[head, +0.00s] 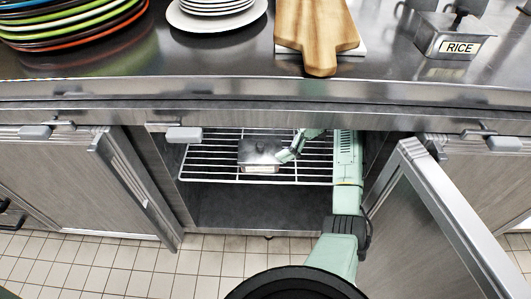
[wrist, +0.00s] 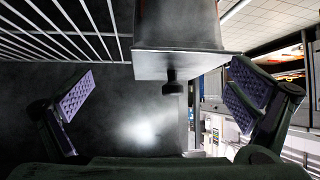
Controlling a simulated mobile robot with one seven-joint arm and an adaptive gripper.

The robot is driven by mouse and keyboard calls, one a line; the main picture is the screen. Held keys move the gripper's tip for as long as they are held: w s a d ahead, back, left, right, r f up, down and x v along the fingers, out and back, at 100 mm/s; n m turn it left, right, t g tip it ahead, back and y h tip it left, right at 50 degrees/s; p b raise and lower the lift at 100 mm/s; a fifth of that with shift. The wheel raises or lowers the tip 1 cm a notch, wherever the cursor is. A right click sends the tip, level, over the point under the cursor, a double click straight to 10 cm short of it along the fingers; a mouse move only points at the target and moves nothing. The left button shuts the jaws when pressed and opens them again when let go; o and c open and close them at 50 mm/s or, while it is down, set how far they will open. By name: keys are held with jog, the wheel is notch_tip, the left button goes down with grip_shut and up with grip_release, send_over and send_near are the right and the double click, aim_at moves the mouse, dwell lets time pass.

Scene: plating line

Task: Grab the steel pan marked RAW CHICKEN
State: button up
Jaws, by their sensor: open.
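A small lidded steel pan (head: 260,152) sits on a wire rack inside the open cabinet. A pale label strip shows on its front, too small to read. My gripper (head: 287,152) is just right of the pan, its fingers pointing toward it. In the wrist view, the pan (wrist: 178,30) appears upside down at the top, with its dark lid knob hanging down between the fingers. My gripper (wrist: 165,88) is open there, one finger on each side of the knob, and touches nothing that I can see.
The wire rack (head: 208,162) spans the cabinet below the counter (head: 400,75). An open cabinet door (head: 440,215) stands at the right, near my arm. On the counter are stacked plates (head: 72,28), white plates (head: 215,18), a wooden board (head: 315,35) and a pan marked RICE (head: 445,40).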

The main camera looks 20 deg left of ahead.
aim_at(259, 156)
jog(key=shift+s+d+f+x, duration=0.1)
jog(key=shift+s+d+x, duration=0.05)
jog(key=shift+x, duration=1.15)
jog(key=shift+s+d+f+x, duration=0.1)
jog(key=shift+s+d+x, duration=0.05)
jog(key=shift+x, duration=1.1)
jog(key=shift+s+d+x, duration=0.15)
jog(key=shift+x, duration=1.15)
jog(key=shift+c, duration=0.5)
jog(key=c, duration=1.3)
jog(key=shift+c, duration=0.4)
